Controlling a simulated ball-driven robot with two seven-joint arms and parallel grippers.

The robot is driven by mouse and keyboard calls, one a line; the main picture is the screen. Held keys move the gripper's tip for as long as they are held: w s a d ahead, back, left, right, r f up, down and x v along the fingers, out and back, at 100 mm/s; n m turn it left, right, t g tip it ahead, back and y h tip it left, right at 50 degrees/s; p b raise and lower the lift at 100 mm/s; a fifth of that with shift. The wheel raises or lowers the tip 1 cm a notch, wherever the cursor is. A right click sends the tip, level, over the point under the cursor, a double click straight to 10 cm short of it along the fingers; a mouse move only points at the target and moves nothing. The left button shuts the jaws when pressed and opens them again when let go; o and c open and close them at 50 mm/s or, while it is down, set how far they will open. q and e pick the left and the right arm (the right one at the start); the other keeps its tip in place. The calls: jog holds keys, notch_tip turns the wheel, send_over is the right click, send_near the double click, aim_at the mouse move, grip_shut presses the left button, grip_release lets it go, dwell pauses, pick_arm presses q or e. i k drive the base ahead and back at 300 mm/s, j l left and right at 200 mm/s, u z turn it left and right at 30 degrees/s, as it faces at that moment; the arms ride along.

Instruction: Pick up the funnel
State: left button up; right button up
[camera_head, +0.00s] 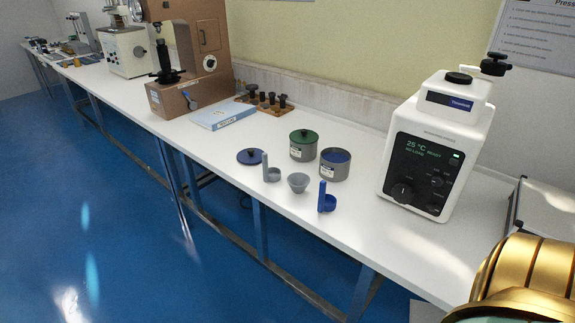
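A small grey funnel (298,183), wide at the top and narrow at the base, stands upright on the long white bench (235,172). It sits between a grey scoop with an upright handle (271,174) on its left and a blue scoop (327,203) on its right, apart from both. Neither of my grippers shows in this view.
Behind the funnel stand a green-lidded grey canister (303,145) and an open grey canister with a blue inside (335,163). A blue lid (250,156) lies to the left. A white tester (433,152) stands right; a brown tester (188,60) stands left. Bench front is clear.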

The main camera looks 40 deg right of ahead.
aim_at(298, 182)
jog(key=i+z, duration=0.25)
jog(key=i, duration=0.3)
jog(key=i+j+z, duration=0.3)
jog(key=i, duration=0.25)
jog(key=l, duration=0.1)
